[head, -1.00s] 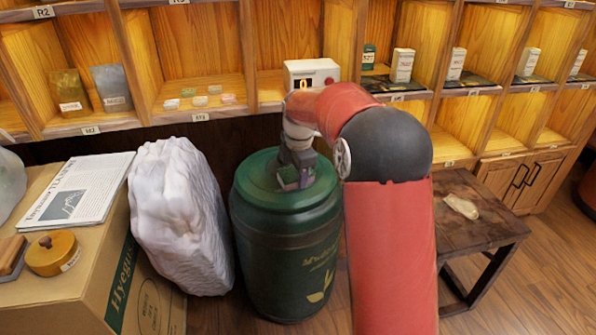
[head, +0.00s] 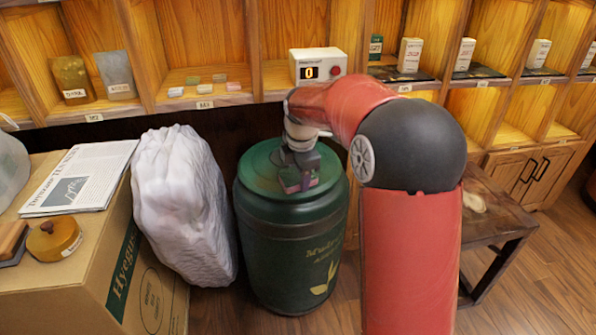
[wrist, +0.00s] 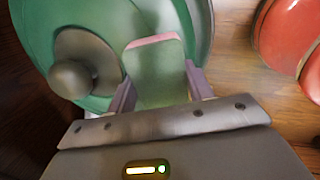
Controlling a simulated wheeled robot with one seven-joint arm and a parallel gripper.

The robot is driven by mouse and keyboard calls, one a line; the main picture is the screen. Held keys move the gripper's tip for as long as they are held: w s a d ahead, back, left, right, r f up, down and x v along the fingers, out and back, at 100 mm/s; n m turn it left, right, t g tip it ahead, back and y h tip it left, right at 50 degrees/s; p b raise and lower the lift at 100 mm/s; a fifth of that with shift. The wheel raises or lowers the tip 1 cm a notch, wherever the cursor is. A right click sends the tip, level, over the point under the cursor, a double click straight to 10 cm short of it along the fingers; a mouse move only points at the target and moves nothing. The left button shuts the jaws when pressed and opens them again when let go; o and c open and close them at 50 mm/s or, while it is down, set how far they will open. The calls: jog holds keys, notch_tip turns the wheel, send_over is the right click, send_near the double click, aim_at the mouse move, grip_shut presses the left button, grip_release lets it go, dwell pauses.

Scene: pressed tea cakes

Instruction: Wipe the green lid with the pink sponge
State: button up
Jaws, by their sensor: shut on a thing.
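The green lid (head: 262,165) tops a dark green barrel (head: 290,245) in the middle of the head view. In the wrist view the lid (wrist: 190,22) fills the upper left, with a grey round knob (wrist: 72,78). The pink sponge (wrist: 150,41) shows a pink edge and a broad green face. My gripper (wrist: 160,90) is shut on it, one finger at each side. I cannot tell whether the sponge touches the lid.
A white wrapped bundle (head: 182,205) stands close left of the barrel. A cardboard box (head: 135,270) bears a newspaper (head: 85,178) and a round wooden box (head: 54,240). A dark wooden table (head: 500,222) is at right. Shelves (head: 220,101) and a counter device (head: 318,66) are behind.

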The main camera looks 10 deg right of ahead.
jog(key=shift+s+f+b, duration=0.2)
jog(key=shift+s+b, duration=0.15)
jog(key=shift+s, duration=0.75)
jog(key=shift+a, duration=0.8)
jog(key=shift+w+r+p, duration=0.2)
jog(key=shift+w+p, duration=0.4)
jog(key=shift+p, duration=0.05)
jog(key=shift+w+r+p, duration=0.15)
jog(key=shift+w+p, duration=0.4)
jog(key=shift+p, duration=0.05)
jog(key=shift+w+r+p, duration=0.2)
jog(key=shift+w+p, duration=0.95)
jog(key=shift+w, duration=0.85)
jog(key=shift+s+r, duration=0.2)
jog(key=shift+r, duration=0.75)
jog(key=shift+s+r, duration=0.2)
jog(key=shift+r, duration=0.8)
jog(key=shift+s+r, duration=0.2)
jog(key=shift+r, duration=0.75)
